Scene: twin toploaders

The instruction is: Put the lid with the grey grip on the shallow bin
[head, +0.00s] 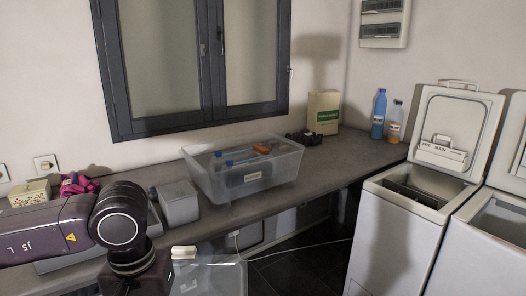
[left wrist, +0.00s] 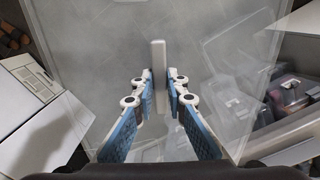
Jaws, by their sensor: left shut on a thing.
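My left gripper (left wrist: 160,85) is shut on the pale grey grip (left wrist: 158,62) of a clear lid (left wrist: 105,45). In the head view the lid (head: 222,276) hangs at the counter's front edge, partly hidden by my arm, with its grip (head: 184,252) on top. The gripper's fingers are hidden there. A wide, clear bin (head: 218,191), low for its width, stands open on the counter, up and right of the lid. It holds blue-capped bottles and an orange item. I cannot tell for sure whether it is the shallow bin. My right gripper is not in view.
A small grey bin (head: 178,206) stands left of the clear bin on the counter (head: 335,165). A carton (head: 323,112), dark purple items (head: 304,138) and two bottles (head: 379,113) stand at the back. Open toploaders (head: 395,240) are at right. The counter right of the clear bin is mostly free.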

